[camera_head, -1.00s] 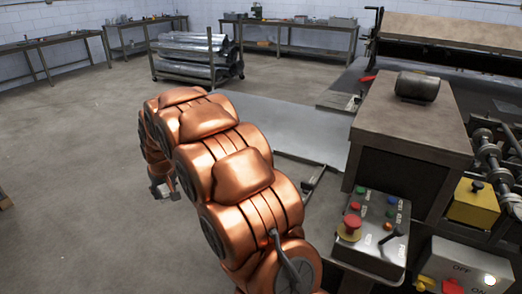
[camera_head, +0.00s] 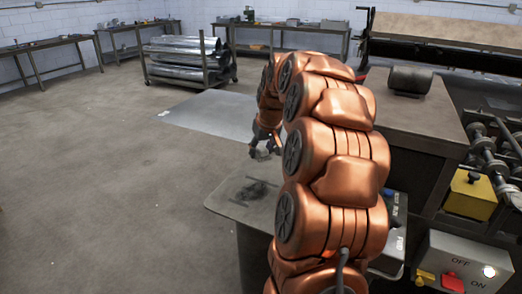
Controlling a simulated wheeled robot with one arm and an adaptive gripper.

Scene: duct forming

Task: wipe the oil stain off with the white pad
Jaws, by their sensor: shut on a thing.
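The oil stain (camera_head: 257,190) is a dark, smeared patch on a grey tabletop (camera_head: 222,199) in front of my arm. My gripper (camera_head: 264,148) is above and beyond the stain, pointing down and apart from it. It is shut on a small pale thing, which looks like the white pad (camera_head: 262,155). The pad is small in view and partly covered by the fingers. My copper arm hides the right part of the tabletop.
A flat metal sheet (camera_head: 212,114) lies beyond the gripper. A dark cabinet (camera_head: 433,125) with a cylinder (camera_head: 410,80) on top stands at right, near a switch box (camera_head: 460,262). A rack of rolled metal (camera_head: 186,62) is at the back. The left floor is clear.

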